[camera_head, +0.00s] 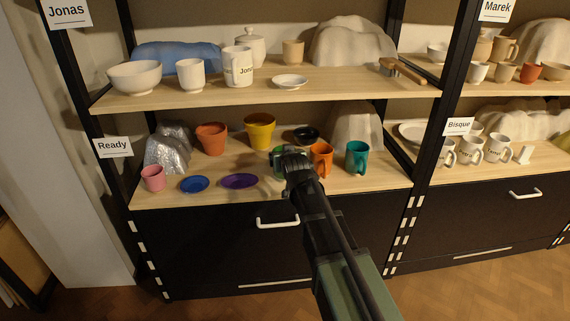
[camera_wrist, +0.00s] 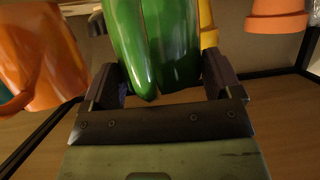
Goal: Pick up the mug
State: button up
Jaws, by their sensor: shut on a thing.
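A glossy green mug (camera_wrist: 160,40) fills the top middle of the wrist view, between the two fingers of my gripper (camera_wrist: 162,82). The fingers are shut on it from both sides. In the head view, only a small part of the green mug (camera_head: 276,160) shows on the left of my gripper (camera_head: 288,156); the rest is hidden behind it. The mug is over the Ready shelf (camera_head: 340,191). I cannot tell whether it touches the board.
An orange mug (camera_head: 321,159) and a teal mug (camera_head: 357,158) stand close on the right. A yellow pot (camera_head: 260,131) and a black bowl (camera_head: 306,134) are behind. A purple dish (camera_head: 239,181) lies to the left. The upper shelf (camera_head: 340,84) overhangs.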

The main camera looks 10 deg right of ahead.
notch_tip(320, 180, up, 10)
jog(key=p, duration=1)
